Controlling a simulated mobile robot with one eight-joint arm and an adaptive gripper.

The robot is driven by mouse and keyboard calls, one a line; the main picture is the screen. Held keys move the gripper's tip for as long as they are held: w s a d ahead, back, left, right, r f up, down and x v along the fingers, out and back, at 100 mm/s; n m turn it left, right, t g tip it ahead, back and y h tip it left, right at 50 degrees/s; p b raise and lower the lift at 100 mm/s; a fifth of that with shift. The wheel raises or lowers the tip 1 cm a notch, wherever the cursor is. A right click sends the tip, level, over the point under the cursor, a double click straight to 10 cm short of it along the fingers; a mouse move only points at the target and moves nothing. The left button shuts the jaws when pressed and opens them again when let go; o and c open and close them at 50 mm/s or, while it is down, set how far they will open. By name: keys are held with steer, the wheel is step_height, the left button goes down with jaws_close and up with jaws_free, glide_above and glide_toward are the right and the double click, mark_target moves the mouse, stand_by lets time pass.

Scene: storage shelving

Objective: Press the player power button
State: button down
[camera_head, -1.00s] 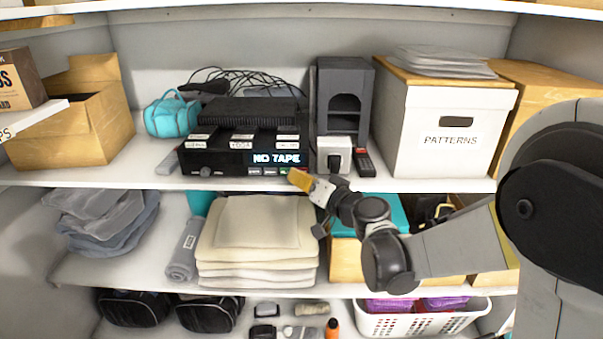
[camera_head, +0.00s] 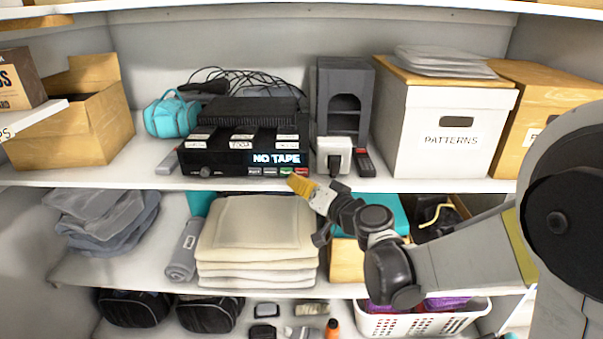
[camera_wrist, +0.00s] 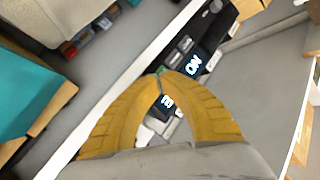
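The player (camera_head: 225,158) is a black box on the upper shelf with a lit "NO TAPE" display (camera_head: 277,159). Small buttons line its lower front edge, among them a green one (camera_head: 284,171) and a red one (camera_head: 301,170). I cannot read which is the power button. My gripper (camera_head: 293,180) has yellow fingers just in front of and below the green and red buttons; contact cannot be confirmed. In the wrist view my gripper (camera_wrist: 160,76) has its fingertips together with nothing between them, covering part of the player's front (camera_wrist: 195,62).
A white box-shaped device (camera_head: 334,155) stands right of the player, before a dark grey stand (camera_head: 345,85). A white "PATTERNS" box (camera_head: 445,130) is farther right. The shelf edge (camera_head: 420,186) runs beneath. Folded cloths (camera_head: 257,245) lie on the shelf below.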

steer(key=s, duration=0.4)
steer(key=shift+s+a, duration=0.1)
steer(key=shift+s, duration=0.1)
stand_by(0.5)
steer(key=s+d+f+g+h, duration=0.3)
steer(key=s+d, duration=0.6)
steer(key=s, duration=0.3)
steer(key=s+d+f+g+h, duration=0.2)
steer(key=s+d+h, duration=0.4)
steer(key=s+d, duration=0.4)
steer(key=s+g, duration=0.1)
steer(key=s, duration=0.2)
steer(key=shift+d+f+g+h, duration=0.25)
steer(key=shift+f+g+h, duration=0.05)
steer(key=shift+f+g, duration=0.1)
